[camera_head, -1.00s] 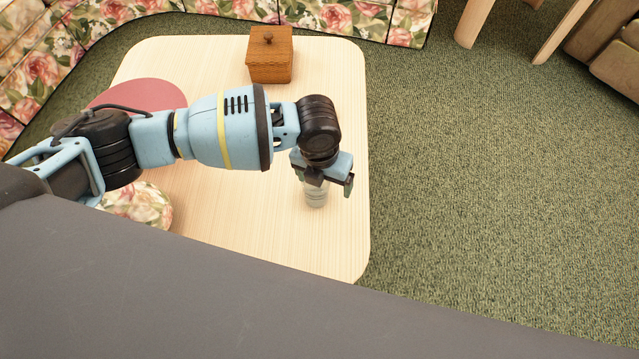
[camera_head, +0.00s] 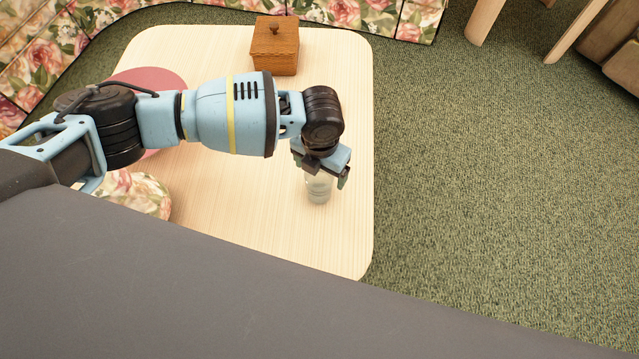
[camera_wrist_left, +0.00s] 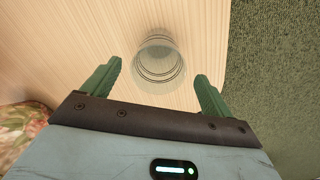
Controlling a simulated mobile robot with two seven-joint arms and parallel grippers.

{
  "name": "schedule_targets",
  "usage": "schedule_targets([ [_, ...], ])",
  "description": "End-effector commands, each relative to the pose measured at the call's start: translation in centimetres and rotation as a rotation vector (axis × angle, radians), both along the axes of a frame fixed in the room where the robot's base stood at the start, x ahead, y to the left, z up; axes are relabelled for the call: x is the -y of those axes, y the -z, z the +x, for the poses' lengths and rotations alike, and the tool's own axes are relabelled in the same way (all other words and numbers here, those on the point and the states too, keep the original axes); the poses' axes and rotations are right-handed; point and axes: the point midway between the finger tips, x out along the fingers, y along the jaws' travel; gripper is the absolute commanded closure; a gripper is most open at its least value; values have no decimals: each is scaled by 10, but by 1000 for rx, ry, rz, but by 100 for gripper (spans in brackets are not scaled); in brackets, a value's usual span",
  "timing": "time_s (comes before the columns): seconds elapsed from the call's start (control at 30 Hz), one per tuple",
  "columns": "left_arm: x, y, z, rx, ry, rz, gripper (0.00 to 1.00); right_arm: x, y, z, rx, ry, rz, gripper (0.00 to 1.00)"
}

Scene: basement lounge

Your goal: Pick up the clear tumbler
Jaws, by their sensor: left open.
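The clear tumbler (camera_head: 318,190) stands on the light wooden table (camera_head: 235,225) near its right edge. In the left wrist view the tumbler (camera_wrist_left: 158,64) shows from above, beyond the fingertips and roughly centred between them. My left gripper (camera_head: 328,175) is open above the tumbler in the head view, and its body hides part of the tumbler's top. In the left wrist view the green fingers of my left gripper (camera_wrist_left: 158,75) are apart with nothing held between them. My right gripper is not in view.
A wooden box with a knobbed lid (camera_head: 274,48) stands at the table's back. A red round mat (camera_head: 150,82) lies at the left, partly behind my arm. A floral round seat (camera_head: 135,195) is at the table's left front. Green carpet (camera_head: 480,190) lies open to the right.

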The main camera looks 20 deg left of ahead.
Motion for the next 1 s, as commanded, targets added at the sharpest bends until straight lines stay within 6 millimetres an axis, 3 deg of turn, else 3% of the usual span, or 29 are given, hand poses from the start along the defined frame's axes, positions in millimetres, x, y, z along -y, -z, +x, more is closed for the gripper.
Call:
schedule_targets([
  [0.27, -2, 41, 0, -4, -1, 1, 14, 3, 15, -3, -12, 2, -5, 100],
  [0.53, -2, 44, 0, -1, -1, 1, 14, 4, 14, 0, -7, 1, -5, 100],
  [0.93, -2, 44, 0, -1, -1, 1, 65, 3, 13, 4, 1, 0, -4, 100],
  [1.0, -2, 43, 0, -1, -1, 1, 67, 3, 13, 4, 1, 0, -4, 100],
])
